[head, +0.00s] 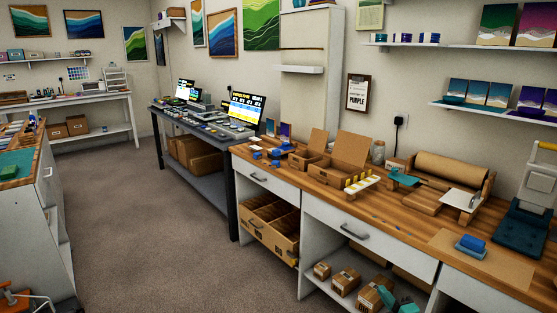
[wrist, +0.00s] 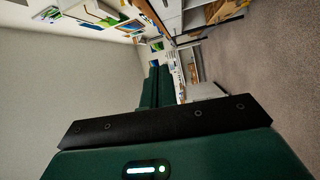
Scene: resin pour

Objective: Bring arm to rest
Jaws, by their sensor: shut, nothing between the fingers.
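My gripper (wrist: 157,88) shows in the wrist view. Its two dark green fingers point away from the camera and lie together, shut with nothing held. The black bar and green wrist housing fill the bottom of that view. The gripper points along the room in free air, and the picture is turned on its side. It touches nothing that I can see.
In the head view a wooden-topped workbench (head: 400,222) runs along the right, carrying open cardboard boxes (head: 352,151), a brown paper roll (head: 450,168) and a blue block (head: 472,243). A table with screens (head: 245,106) stands beyond. The carpet floor (head: 170,225) in the middle is clear.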

